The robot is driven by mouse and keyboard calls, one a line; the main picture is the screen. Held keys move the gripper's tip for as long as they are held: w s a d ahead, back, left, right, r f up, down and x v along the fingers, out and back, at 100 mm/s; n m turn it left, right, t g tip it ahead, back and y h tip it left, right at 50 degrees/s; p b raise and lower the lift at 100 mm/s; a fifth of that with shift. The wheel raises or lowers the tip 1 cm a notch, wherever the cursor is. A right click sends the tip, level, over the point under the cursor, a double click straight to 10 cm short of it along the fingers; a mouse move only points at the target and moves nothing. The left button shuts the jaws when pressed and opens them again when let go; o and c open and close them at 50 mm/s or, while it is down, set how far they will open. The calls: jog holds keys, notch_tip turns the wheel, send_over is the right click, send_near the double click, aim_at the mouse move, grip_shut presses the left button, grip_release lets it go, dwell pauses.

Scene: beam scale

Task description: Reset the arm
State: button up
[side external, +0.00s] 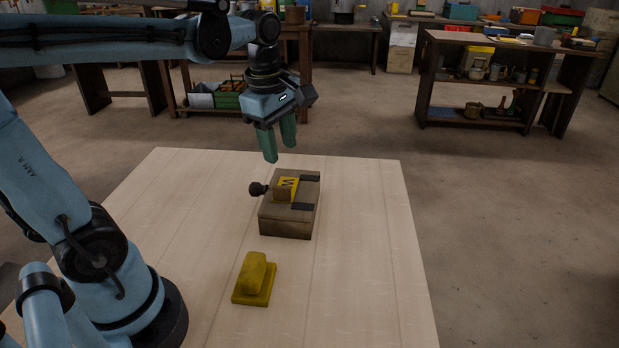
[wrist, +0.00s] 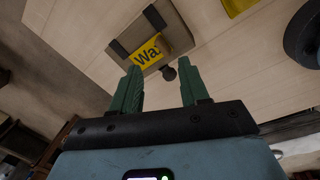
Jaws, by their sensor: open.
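My gripper (side external: 279,148) hangs from my blue arm above the far part of the table, with its green fingers pointing down. It is open, with nothing between the fingers, and apart from the things on the table. In the wrist view its two fingers (wrist: 160,92) show spread apart. Below it stands a brown box (side external: 285,220) with dark straps, a yellow label and a dark round knob on one side. The box also shows in the wrist view (wrist: 172,20), where the label reads "Wa".
A yellow block on a flat yellow base (side external: 255,277) sits on the pale wooden table (side external: 365,260), nearer than the box. The table's right side is clear. Shelves and benches with tools and containers (side external: 500,80) stand in the background, away from the table.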

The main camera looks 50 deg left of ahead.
jog(key=s+d+f+m+t, duration=0.1)
jog(key=d+f+m+t, duration=0.1)
jog(key=m, duration=0.8)
jog(key=s+d+f+m+t, duration=0.2)
jog(key=d+m+t, duration=0.1)
jog(key=m, duration=0.8)
jog(key=shift+s+f+t, duration=0.3)
jog(key=shift+t, duration=0.1)
